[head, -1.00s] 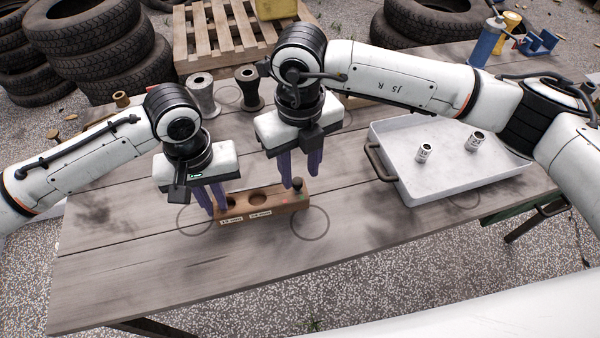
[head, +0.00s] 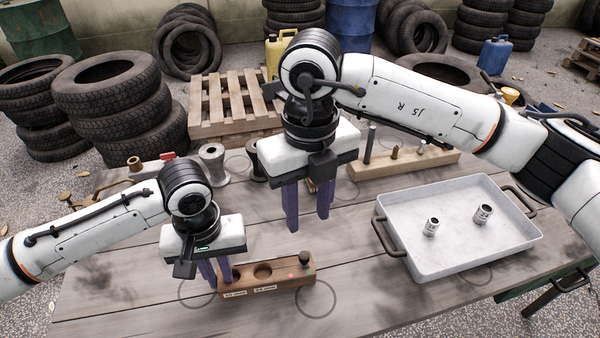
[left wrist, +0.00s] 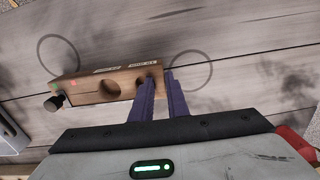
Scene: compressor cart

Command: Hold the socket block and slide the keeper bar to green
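The wooden socket block (head: 270,276) lies on the table with round holes along its top and pale labels on its front. A dark knob (head: 304,259) stands at its right end, near small red and green marks (left wrist: 73,83). I cannot make out the keeper bar apart from the knob. My left gripper (head: 216,284) is at the block's left end. In the left wrist view its fingers (left wrist: 160,76) sit close together, one at the end hole and one just outside the end, with the end wall between. My right gripper (head: 307,222) is open and empty, above and behind the block.
A white tray (head: 400,262) with two metal sockets (head: 482,213) stands to the right. A wooden rack (head: 410,162) with several upright parts and metal spools (head: 213,165) stand at the back. The table in front of the block is clear.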

